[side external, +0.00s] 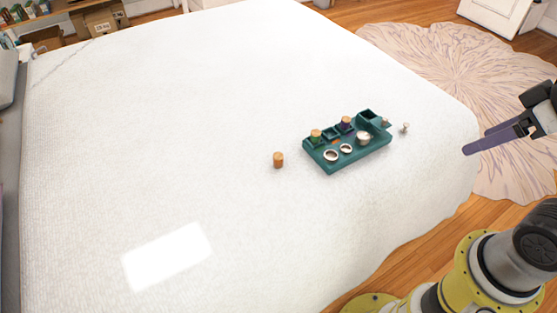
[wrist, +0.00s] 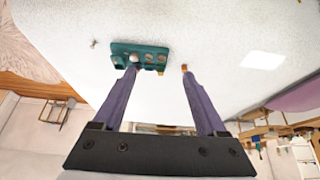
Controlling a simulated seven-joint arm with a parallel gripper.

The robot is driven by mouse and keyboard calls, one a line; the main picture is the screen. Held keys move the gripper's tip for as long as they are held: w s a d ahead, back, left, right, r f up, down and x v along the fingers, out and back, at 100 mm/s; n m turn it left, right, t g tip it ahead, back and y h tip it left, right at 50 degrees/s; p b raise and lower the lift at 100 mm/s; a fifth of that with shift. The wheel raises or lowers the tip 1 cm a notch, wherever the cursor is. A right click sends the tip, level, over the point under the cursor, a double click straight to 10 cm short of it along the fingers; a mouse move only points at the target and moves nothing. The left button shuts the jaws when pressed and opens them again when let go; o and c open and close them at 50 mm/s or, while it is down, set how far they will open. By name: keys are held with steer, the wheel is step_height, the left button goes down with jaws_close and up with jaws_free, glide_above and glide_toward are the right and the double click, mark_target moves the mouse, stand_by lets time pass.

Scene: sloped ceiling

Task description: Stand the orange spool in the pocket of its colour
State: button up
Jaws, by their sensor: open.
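The orange spool (side external: 278,160) stands upright on the white bedspread, left of the teal tray (side external: 349,164) and apart from it. In the wrist view the orange spool (wrist: 184,68) shows small by the tip of the right finger, far beyond it. My gripper (side external: 476,142) is open and empty, at the right, well away from the spool and tray.
Two pale rings (side external: 331,155) and a silvery round piece (side external: 364,138) sit in the tray's front part. A small pale knob-like thing (side external: 405,128) stands right of the tray. The bedspread (side external: 170,140) left of the spool is clear. The bed edge drops to wooden floor.

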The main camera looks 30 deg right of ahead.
steer(key=w+a+r+n, duration=0.1)
steer(key=w+r+n, duration=0.85)
steer(key=w, duration=0.25)
steer(key=n+g, duration=0.6)
steer(key=n, duration=0.3)
glide_above(278, 156)
step_height(278, 156, down, 31)
steer(key=f, duration=0.7)
steer(key=shift+w+f, duration=0.1)
steer(key=shift+w, duration=0.1)
steer(key=shift+s+f, duration=0.15)
steer(key=shift+f, duration=2.75)
